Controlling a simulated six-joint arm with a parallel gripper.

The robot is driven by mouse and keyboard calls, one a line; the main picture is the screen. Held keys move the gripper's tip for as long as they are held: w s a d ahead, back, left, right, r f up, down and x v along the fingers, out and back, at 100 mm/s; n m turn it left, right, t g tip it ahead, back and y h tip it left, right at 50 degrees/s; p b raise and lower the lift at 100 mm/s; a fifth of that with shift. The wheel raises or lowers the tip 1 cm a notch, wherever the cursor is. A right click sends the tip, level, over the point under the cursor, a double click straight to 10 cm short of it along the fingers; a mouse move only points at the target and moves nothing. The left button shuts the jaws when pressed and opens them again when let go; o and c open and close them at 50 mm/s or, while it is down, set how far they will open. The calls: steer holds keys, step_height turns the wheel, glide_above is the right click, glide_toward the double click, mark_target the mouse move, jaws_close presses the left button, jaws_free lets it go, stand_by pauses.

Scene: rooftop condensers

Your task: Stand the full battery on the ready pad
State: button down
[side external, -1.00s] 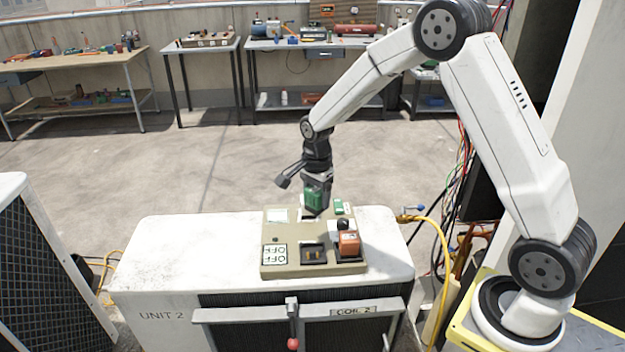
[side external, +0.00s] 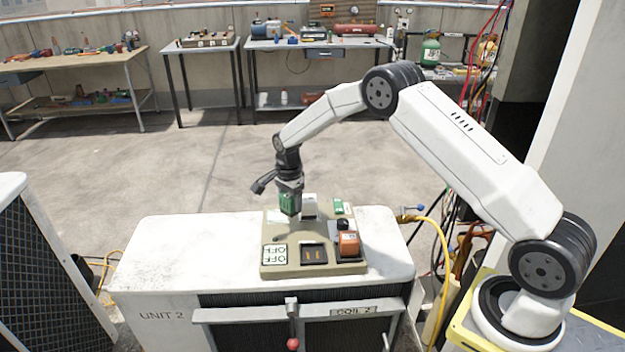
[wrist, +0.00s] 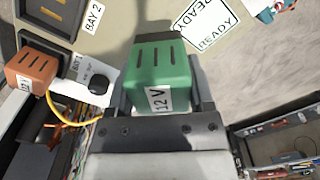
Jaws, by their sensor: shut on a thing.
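The green battery (side external: 288,203), marked 12 V, is upright in my gripper (side external: 289,193). In the wrist view the battery (wrist: 158,78) sits between the two fingers, which are shut on its sides. The ready pad (wrist: 207,22) is a white square with black READY lettering, beyond the battery to the upper right in the wrist view. In the side view the battery is over the back left of the beige board (side external: 290,268), partly covering that pad. It appears raised, but the exact gap under it cannot be told.
An orange battery (side external: 348,242) stands at the board's front right, beside the empty bay 2 (side external: 313,254). An OFF pad (side external: 275,254) lies front left. The white unit top left of the board is clear.

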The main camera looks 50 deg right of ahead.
mark_target(288, 211)
steer(key=shift+w+d+f, duration=0.1)
steer(key=shift+w+f, duration=0.35)
steer(key=shift+w, duration=0.05)
steer(key=shift+w+f, duration=0.2)
steer(key=shift+f, duration=1.65)
steer(key=shift+f, duration=0.15)
jaws_free()
step_height(288, 211, up, 12)
steer(key=shift+r, duration=0.15)
